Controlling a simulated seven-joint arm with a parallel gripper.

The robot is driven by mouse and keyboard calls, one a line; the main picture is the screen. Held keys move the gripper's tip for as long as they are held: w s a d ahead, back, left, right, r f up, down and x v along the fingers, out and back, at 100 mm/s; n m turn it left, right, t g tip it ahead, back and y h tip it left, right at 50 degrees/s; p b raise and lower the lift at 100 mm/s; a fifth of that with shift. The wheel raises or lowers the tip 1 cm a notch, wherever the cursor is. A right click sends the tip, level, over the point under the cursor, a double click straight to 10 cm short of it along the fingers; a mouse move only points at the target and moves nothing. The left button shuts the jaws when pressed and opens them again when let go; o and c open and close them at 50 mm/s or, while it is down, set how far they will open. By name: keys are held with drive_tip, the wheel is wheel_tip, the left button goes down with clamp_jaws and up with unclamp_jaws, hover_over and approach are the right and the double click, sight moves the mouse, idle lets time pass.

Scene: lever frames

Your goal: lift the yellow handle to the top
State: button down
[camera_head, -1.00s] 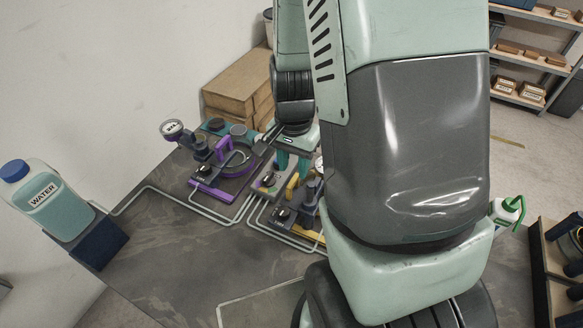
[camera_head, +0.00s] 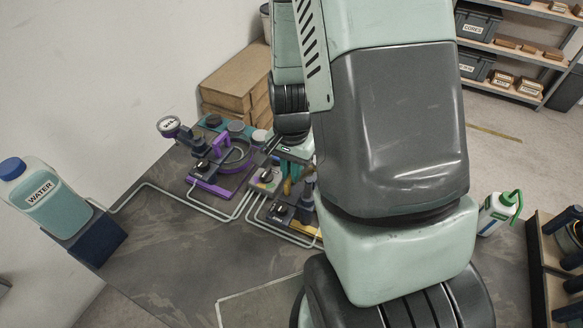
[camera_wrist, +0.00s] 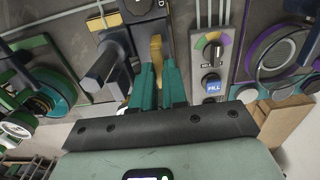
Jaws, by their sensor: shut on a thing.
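The yellow handle (camera_wrist: 156,46) stands between my gripper's teal fingers in the wrist view. My gripper (camera_wrist: 158,72) is shut on it, with the handle's upper end showing beyond the fingertips. In the head view the yellow handle (camera_head: 286,187) shows only as a small strip beside the teal fingers of my gripper (camera_head: 293,172). My arm hides much of that station, so how high the handle stands is hard to tell.
A panel with a dial and a blue FILL button (camera_wrist: 213,84) is right of the handle in the wrist view. A purple-framed station (camera_head: 215,180) with a gauge stands left. Pipes run to the water bottle (camera_head: 42,200). A white-green bottle (camera_head: 495,213) stands right.

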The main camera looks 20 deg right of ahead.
wheel_tip(320, 180, up, 5)
drive_tip(key=shift+r, duration=0.1)
idle(0.4)
drive_tip(key=c, duration=1.2)
unclamp_jaws()
drive_tip(key=shift+o, duration=0.2)
wheel_tip(320, 180, up, 11)
drive_tip(key=shift+f, duration=0.2)
